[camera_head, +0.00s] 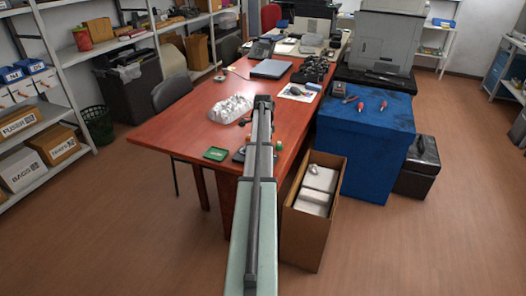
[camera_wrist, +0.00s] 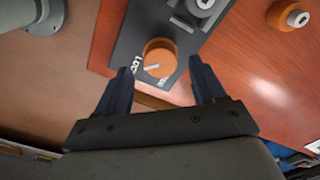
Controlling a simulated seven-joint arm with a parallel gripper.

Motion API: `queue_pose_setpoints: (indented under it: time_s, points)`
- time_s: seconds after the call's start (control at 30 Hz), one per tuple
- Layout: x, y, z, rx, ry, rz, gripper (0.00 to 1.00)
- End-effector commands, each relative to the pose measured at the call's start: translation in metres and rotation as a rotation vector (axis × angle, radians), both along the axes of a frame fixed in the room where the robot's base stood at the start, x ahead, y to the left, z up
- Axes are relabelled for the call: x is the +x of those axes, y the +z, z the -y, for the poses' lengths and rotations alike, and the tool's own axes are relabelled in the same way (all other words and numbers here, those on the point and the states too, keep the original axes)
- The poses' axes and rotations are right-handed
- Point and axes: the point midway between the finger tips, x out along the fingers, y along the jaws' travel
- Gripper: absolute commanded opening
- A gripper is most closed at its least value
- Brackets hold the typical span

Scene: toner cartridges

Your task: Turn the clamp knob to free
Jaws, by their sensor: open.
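The clamp knob (camera_wrist: 160,52), a round orange knob, stands on a dark grey plate (camera_wrist: 138,28) in the wrist view. White lettering starting "LOC" is beside it on the plate; other white marks are partly hidden. A pale strip shows at the knob's near side. My gripper (camera_wrist: 160,67) is open, with one dark finger to each side of the knob and visible gaps between. I cannot tell how deep the fingertips reach. In the head view, my arm hides the knob and most of the plate.
A grey fitting (camera_wrist: 200,6) is on the same plate, and another orange knob (camera_wrist: 283,16) is at upper right. On the red table (camera_head: 180,135) are a green tray (camera_head: 215,154) and a crumpled white heap (camera_head: 230,107). An open carton (camera_head: 303,235) stands right of my arm.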

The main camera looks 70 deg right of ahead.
Motion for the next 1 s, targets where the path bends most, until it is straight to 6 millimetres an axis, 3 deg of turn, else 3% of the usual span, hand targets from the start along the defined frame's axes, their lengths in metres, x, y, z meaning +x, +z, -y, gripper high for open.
queue_pose_setpoints:
  time_s: [0.23, 0.67, 1.0]
  points:
    - [0.0, -0.026, 0.0, 0.001, 0.0, -0.001, 0.69]
    - [0.0, -0.032, 0.0, -0.001, 0.0, 0.001, 0.69]
    - [0.0, -0.032, 0.0, 0.0, 0.0, 0.0, 0.37]
